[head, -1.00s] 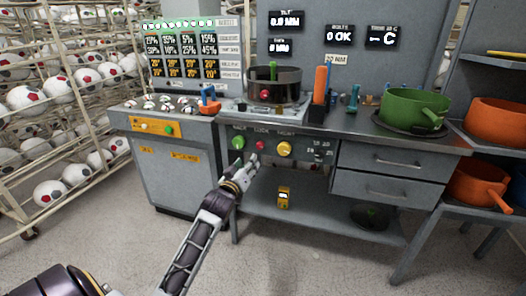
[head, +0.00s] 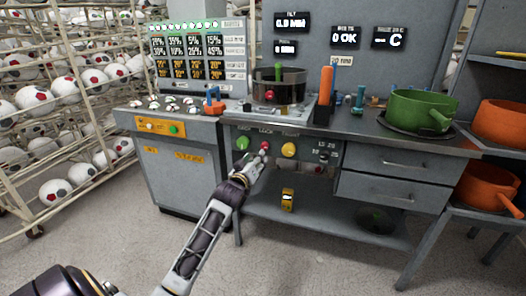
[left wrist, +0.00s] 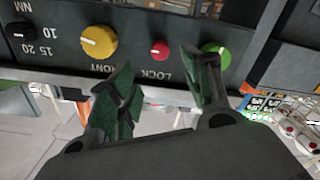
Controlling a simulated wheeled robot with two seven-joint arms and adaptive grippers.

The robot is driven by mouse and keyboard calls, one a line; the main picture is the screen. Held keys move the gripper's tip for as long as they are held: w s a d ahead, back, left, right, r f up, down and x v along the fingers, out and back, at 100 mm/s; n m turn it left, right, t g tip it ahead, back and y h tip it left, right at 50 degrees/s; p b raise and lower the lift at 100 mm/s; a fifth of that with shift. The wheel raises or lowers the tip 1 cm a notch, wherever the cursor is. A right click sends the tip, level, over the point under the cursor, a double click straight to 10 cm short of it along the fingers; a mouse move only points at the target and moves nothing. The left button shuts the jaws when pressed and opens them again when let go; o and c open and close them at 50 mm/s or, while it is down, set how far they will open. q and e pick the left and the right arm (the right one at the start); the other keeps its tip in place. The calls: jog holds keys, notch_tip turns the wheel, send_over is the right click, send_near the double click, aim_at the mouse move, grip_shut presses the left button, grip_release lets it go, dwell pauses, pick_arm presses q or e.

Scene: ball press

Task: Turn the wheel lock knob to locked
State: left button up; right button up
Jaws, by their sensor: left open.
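The red lock knob (head: 264,146) sits on the front panel under the bench top, below its label, between a green knob (head: 241,144) and a yellow knob (head: 289,149). In the left wrist view the panel is upside down, and the red knob (left wrist: 159,50) shows between and beyond the fingertips. My left gripper (head: 251,160) is open and empty just in front of the panel. In the left wrist view its dark green fingers (left wrist: 158,64) stand apart either side of the red knob, with no clear contact. The red knob's pointer direction is too small to tell. My right gripper is not in view.
A black pot (head: 279,88) stands on the bench above the panel. A green pan (head: 421,108) is to its right. Two drawers (head: 394,161) are right of the panel. A yellow device (head: 287,199) is on the lower shelf. Ball racks (head: 85,120) stand at left.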

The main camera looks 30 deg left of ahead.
aim_at(264, 147)
pick_arm(q)
jog(key=shift+b+x, duration=1.05)
jog(key=shift+x, duration=2.55)
jog(key=shift+w+a, duration=0.1)
jog(key=shift+w, duration=0.5)
jog(key=shift+w+a+b, duration=0.1)
jog(key=shift+w+b, duration=0.25)
jog(key=shift+w, duration=0.2)
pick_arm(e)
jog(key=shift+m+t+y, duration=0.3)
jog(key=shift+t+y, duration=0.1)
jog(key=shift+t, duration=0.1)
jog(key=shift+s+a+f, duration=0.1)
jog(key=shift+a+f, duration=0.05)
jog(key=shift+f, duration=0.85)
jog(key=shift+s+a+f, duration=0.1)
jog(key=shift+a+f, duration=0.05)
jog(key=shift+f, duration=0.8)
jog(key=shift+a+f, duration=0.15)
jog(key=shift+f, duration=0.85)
pick_arm(q)
jog(key=c, duration=1)
jog(key=shift+c, duration=0.2)
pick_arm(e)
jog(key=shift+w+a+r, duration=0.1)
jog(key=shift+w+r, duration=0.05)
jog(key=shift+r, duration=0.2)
